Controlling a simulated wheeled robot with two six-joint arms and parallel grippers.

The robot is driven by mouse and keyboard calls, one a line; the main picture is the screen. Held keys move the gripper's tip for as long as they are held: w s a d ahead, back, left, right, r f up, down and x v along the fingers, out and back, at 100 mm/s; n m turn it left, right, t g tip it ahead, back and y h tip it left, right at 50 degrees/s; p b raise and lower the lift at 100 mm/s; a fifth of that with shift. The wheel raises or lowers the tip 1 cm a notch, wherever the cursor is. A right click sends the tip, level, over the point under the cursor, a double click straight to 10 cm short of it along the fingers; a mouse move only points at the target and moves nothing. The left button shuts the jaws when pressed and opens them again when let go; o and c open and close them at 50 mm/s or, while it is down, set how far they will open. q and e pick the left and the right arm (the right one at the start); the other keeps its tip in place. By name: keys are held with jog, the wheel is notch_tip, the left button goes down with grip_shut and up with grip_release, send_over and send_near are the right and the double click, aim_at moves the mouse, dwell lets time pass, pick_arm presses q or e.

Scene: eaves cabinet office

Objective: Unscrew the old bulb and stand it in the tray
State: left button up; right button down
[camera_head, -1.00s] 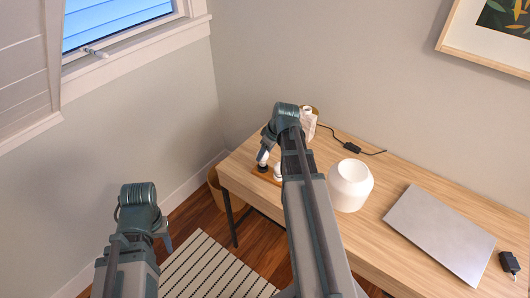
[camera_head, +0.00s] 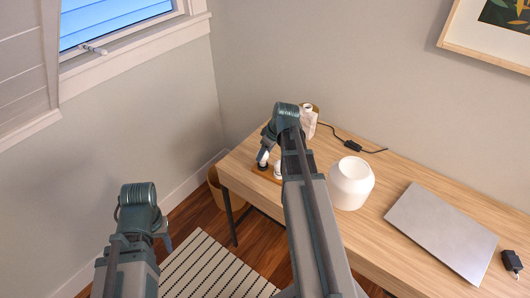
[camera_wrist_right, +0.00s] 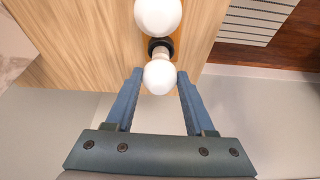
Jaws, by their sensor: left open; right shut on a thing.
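My right gripper (camera_wrist_right: 160,75) is shut on a white bulb (camera_wrist_right: 158,80), with one blue finger on each side of its globe. The bulb's pale neck points to a black ring (camera_wrist_right: 153,43) at the wooden tray; I cannot tell whether it rests in it. A second white bulb (camera_wrist_right: 158,14) is beside it, and also shows in the head view (camera_head: 278,171). The small orange-brown tray (camera_head: 262,174) is at the desk's left end, partly hidden by my right arm. My left gripper (camera_head: 164,240) is open and empty, low over the floor, away from the desk.
A pale faceted object, probably the lamp base (camera_head: 308,121), stands behind my right arm, near a black cord (camera_head: 353,146). A white round shade (camera_head: 350,184), a grey laptop (camera_head: 442,232) and a black adapter (camera_head: 512,261) are further right. A basket (camera_head: 216,190) stands below the desk's left end.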

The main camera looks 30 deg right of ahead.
jog(key=shift+f+b, duration=0.7)
jog(key=shift+f, duration=0.05)
jog(key=shift+c, duration=0.9)
grip_release()
jog(key=p+v, duration=1.3)
jog(key=shift+r, duration=0.4)
jog(key=shift+s, duration=0.1)
